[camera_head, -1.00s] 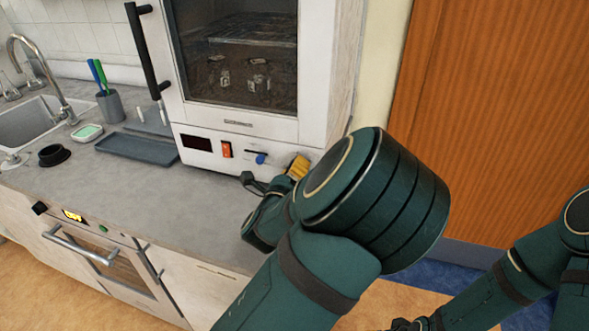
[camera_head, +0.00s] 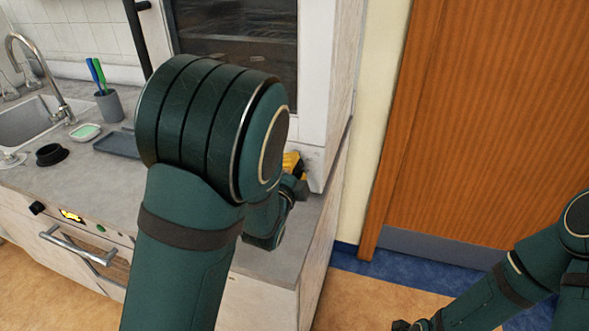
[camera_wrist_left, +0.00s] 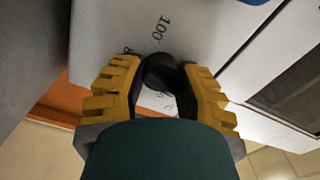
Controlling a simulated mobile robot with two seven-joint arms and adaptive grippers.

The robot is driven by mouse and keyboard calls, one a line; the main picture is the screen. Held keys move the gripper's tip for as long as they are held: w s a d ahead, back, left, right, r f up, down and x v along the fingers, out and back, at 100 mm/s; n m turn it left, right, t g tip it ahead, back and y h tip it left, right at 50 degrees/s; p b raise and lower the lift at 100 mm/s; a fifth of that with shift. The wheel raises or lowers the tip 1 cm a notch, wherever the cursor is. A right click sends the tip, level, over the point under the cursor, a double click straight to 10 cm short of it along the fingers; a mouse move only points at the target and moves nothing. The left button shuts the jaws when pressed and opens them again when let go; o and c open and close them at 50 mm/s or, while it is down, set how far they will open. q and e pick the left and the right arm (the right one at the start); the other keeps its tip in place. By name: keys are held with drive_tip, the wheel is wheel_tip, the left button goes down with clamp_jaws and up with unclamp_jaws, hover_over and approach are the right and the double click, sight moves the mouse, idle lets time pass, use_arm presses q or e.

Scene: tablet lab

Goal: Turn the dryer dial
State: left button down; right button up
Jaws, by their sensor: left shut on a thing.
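The dryer (camera_head: 319,120) is the white cabinet with a dark glass door at the back of the counter. My arm hides most of its lower control panel in the head view. The dial (camera_wrist_left: 161,71) is a small dark knob on the white panel in the left wrist view, with printed numbers such as 100 around it. My left gripper (camera_wrist_left: 160,80) has its yellow-padded fingers closed on either side of the dial. In the head view the left gripper (camera_head: 293,165) shows only partly, against the dryer's lower right corner. My right gripper (camera_head: 410,325) is barely visible at the bottom edge.
A grey tray (camera_head: 117,144), a black round holder (camera_head: 53,154), a green-topped dish (camera_head: 85,132) and a pen cup (camera_head: 109,105) stand left of my arm. A sink (camera_head: 38,122) is further left. A wooden door (camera_head: 490,110) is at the right.

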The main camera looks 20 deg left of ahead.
sight(298, 126)
use_arm(q)
drive_tip(key=shift+r+n, duration=0.15)
drive_tip(key=shift+n, duration=0.95)
drive_tip(key=shift+d, duration=0.1)
drive_tip(key=c, duration=0.6)
unclamp_jaws()
wheel_tip(298, 126, up, 9)
drive_tip(key=shift+f, duration=0.1)
drive_tip(key=shift+r, duration=0.6)
